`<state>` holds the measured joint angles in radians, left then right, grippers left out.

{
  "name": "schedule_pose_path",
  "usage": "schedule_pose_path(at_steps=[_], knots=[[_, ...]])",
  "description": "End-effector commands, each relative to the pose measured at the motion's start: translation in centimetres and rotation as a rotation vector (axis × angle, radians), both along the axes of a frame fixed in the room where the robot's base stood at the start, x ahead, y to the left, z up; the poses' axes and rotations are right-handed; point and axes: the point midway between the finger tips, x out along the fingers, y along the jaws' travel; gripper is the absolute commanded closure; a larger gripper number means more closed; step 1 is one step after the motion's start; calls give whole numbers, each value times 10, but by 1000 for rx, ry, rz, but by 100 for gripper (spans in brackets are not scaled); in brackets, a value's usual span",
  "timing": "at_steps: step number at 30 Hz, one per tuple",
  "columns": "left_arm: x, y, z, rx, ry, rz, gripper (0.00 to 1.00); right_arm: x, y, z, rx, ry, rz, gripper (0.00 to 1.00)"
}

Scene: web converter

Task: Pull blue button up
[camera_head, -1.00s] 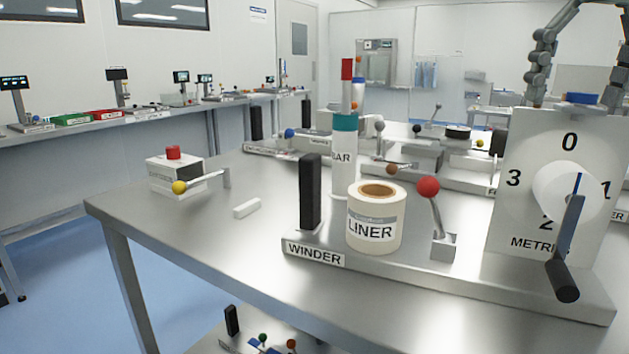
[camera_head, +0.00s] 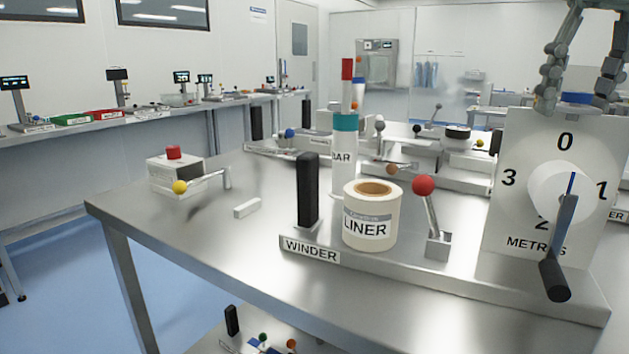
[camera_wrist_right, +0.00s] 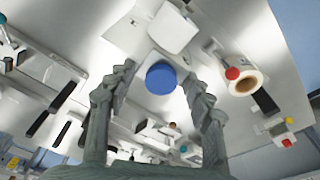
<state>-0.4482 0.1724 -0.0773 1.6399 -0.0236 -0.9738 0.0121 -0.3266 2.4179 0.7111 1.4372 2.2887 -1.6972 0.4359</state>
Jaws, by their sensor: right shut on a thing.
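The blue button (camera_head: 577,98) sits on top of the white dial box (camera_head: 520,140) marked METRES, at the right in the head view. It also shows as a blue round cap in the right wrist view (camera_wrist_right: 161,78), between my fingers. My right gripper (camera_head: 577,104) comes down from above, with one finger on each side of the button. It is shut on the button, though the exact contact is hard to see. Its fingers also show in the right wrist view (camera_wrist_right: 161,85). My left gripper is not in view.
The dial has a crank with a black handle (camera_head: 555,280) on the box's front. A red-knobbed lever (camera_head: 424,186), a liner roll (camera_head: 372,235) and a black post (camera_head: 307,190) stand left of the box. The table's front left (camera_head: 190,250) is mostly clear.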

Motion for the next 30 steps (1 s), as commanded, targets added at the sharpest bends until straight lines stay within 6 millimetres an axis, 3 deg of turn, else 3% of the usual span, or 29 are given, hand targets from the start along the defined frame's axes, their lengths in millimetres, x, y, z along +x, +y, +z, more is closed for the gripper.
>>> schedule_pose_path(at_steps=[30], knots=[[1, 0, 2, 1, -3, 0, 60, 1, -1, 5, -1, -1, -2, 76]])
